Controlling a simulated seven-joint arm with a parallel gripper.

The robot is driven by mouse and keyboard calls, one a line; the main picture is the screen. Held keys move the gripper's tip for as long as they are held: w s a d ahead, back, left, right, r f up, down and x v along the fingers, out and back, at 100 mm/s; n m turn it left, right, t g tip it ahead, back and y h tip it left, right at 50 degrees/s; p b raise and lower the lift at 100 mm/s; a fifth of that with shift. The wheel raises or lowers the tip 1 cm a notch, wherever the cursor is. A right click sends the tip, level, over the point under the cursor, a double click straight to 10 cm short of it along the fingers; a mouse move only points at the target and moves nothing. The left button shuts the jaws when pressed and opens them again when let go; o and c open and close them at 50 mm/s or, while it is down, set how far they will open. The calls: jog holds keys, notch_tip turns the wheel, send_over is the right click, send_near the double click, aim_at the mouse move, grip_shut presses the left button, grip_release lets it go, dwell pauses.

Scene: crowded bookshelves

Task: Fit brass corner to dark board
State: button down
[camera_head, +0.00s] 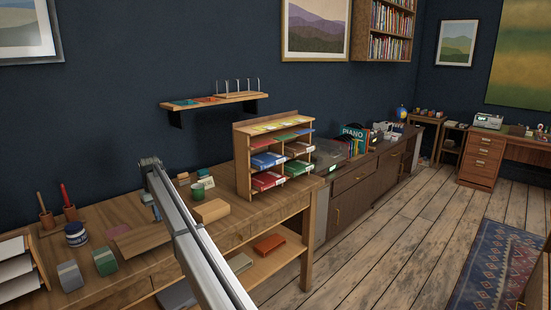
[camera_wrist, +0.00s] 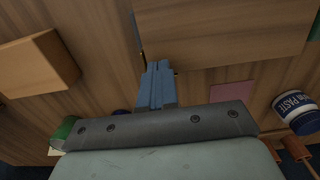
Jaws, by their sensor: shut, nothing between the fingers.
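A flat brown board (camera_wrist: 235,38) lies on the workbench at the top of the wrist view. It also shows in the head view (camera_head: 143,240), partly behind my arm. My gripper (camera_wrist: 158,68) is shut and empty, its blue-grey fingers together. The fingertips appear beside the board's lower left corner; I cannot tell whether they touch it. A tiny yellowish sliver (camera_wrist: 142,54) shows near that corner, too small to identify as the brass corner. No brass corner is clearly visible elsewhere.
A light wooden block (camera_wrist: 38,63) lies left of my gripper in the wrist view. A paste jar (camera_wrist: 293,112) and a pink sheet (camera_wrist: 232,93) are to the right. In the head view, a paper sorter (camera_head: 243,165) stands at the bench's right end, with a green cup (camera_head: 206,182) nearby.

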jog(key=shift+f, duration=0.45)
dwell(0.7)
jog(key=shift+r, duration=0.15)
jog(key=shift+r, duration=3.4)
